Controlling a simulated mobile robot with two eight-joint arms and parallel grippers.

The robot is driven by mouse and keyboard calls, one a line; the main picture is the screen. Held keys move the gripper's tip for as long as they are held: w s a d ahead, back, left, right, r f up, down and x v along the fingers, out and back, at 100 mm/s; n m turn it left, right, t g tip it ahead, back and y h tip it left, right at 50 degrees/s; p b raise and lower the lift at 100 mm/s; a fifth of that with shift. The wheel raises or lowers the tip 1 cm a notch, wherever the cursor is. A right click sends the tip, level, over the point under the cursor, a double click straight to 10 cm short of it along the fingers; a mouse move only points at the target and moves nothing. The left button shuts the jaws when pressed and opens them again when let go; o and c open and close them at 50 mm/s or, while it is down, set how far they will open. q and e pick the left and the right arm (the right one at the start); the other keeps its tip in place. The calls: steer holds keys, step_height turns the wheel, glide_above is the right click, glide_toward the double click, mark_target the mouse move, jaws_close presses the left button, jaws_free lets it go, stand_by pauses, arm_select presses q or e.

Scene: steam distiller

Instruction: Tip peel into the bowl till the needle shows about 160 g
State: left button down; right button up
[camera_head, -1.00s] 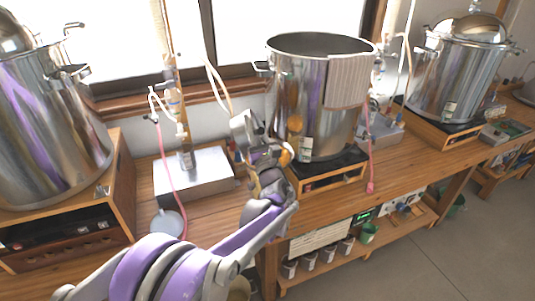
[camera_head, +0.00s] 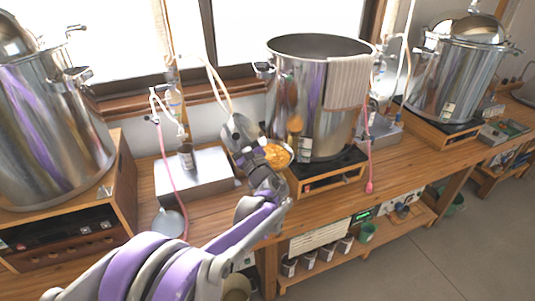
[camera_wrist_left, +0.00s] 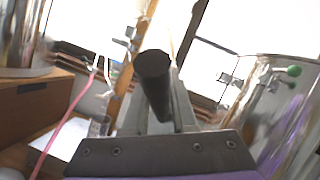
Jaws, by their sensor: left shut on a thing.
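My left gripper (camera_head: 262,158) is in front of the central steel pot, above the bench. In the left wrist view it is shut on a dark round handle (camera_wrist_left: 155,85). Orange peel (camera_head: 277,155) shows at the gripper in the head view, apparently in a container on that handle; its outline is unclear. A grey rounded part (camera_head: 238,130) shows just behind the gripper; I cannot tell what it belongs to. No needle or dial can be read, and I cannot make out the bowl for sure. My right gripper is not in view.
The open central pot (camera_head: 315,100), with a cloth (camera_head: 349,82) over its rim, stands close beside the gripper. A steel box (camera_head: 193,177) and a pale round dish-like item (camera_head: 168,223) are to its left. Large pots stand left (camera_head: 50,130) and right (camera_head: 455,80). Pink tubing (camera_head: 168,165) hangs nearby.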

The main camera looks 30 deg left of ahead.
arm_select(q)
steer(key=s+a+f+n+g+h, duration=0.2)
steer(key=s+a+f+n+g, duration=0.2)
steer(key=a+n, duration=0.5)
steer(key=shift+s+f+p, duration=0.35)
steer(key=shift+s+f, duration=0.6)
steer(key=shift+s, duration=0.15)
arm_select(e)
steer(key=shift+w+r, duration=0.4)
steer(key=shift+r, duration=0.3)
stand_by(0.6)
